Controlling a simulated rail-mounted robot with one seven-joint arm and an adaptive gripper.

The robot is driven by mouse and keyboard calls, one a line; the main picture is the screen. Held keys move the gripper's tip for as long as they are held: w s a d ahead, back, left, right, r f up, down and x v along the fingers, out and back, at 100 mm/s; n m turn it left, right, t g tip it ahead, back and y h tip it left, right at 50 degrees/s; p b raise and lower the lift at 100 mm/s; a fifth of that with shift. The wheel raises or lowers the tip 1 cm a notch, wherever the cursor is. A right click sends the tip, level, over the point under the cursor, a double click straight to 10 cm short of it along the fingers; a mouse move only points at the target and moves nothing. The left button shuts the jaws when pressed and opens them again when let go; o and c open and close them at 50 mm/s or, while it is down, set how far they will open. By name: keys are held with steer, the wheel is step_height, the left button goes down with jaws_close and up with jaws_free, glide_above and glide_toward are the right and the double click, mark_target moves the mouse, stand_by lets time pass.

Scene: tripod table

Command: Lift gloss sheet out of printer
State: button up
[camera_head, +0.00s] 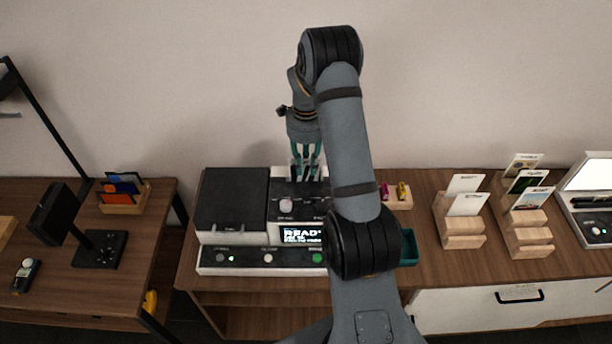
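The printer (232,197) is a dark-topped machine with a light front panel, on the wooden table left of my arm. Its lit screen (299,234) shows text that looks like "READY". My gripper (306,178) has teal fingers and points down over the rear of the printer. The fingers look apart, with a pale thing at or behind their tips that I cannot make out clearly. I cannot tell whether they touch it. No gloss sheet can be clearly picked out. My arm hides the printer's right part.
Wooden card holders (460,225) with white cards stand on the right of the table (420,182). A small wooden block with pink and yellow items (396,196) and a teal tray (408,248) are right of my arm. A separate table with a black stand (98,247) is at left.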

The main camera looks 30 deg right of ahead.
jaws_close()
steer(key=shift+r, duration=0.1)
